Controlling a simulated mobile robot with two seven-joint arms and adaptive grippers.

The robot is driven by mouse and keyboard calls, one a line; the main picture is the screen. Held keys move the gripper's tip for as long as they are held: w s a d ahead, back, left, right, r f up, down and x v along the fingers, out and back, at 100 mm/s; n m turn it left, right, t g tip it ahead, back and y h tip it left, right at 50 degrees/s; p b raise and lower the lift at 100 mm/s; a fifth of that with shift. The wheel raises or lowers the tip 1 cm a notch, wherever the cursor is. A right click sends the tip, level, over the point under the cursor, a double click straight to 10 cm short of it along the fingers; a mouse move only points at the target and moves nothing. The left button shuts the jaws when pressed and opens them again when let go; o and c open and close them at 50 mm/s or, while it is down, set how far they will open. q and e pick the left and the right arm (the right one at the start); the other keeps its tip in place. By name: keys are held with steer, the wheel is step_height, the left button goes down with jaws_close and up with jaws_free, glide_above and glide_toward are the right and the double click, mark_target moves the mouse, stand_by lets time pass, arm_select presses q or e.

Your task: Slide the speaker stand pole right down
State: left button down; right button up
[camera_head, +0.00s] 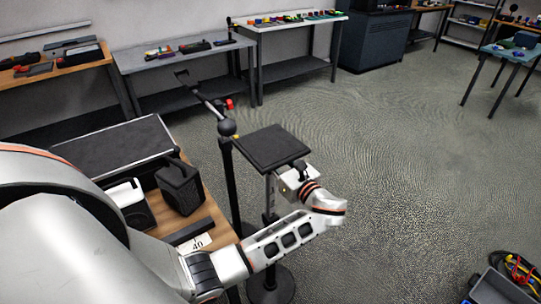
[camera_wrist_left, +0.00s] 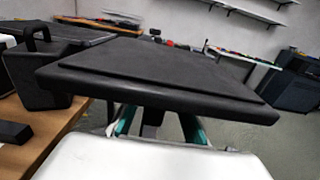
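The speaker stand has a flat black square top plate (camera_head: 272,147), an upright pole (camera_head: 270,192) and a round black base (camera_head: 271,286) on the floor. The plate (camera_wrist_left: 160,72) fills the middle of the left wrist view, seen from just above its near edge. My left gripper (camera_head: 291,178) is just under the plate, at the upper pole. In the left wrist view its teal-edged fingers (camera_wrist_left: 156,124) are spread apart, with a dark part of the stand between them. The plate hides the fingertips, so contact is unclear. My right gripper is out of view.
A black microphone stand (camera_head: 228,128) with a boom stands close left of the plate. A wooden table (camera_head: 212,211) at left holds a black speaker box (camera_head: 180,186) and a number card (camera_head: 197,244). Open floor lies to the right; a grey cable crate (camera_head: 497,288) is at bottom right.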

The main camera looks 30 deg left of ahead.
arm_select(q)
step_height(320, 180, down, 6)
steer(key=b, duration=0.2)
steer(key=shift+b, duration=0.4)
step_height(320, 180, down, 14)
steer(key=b, duration=0.6)
steer(key=shift+s+r+b, duration=0.1)
steer(key=shift+r+b, duration=0.1)
steer(key=shift+b, duration=0.15)
steer(key=shift+f, duration=0.15)
steer(key=c, duration=1.8)
jaws_free()
steer(key=shift+o, duration=0.2)
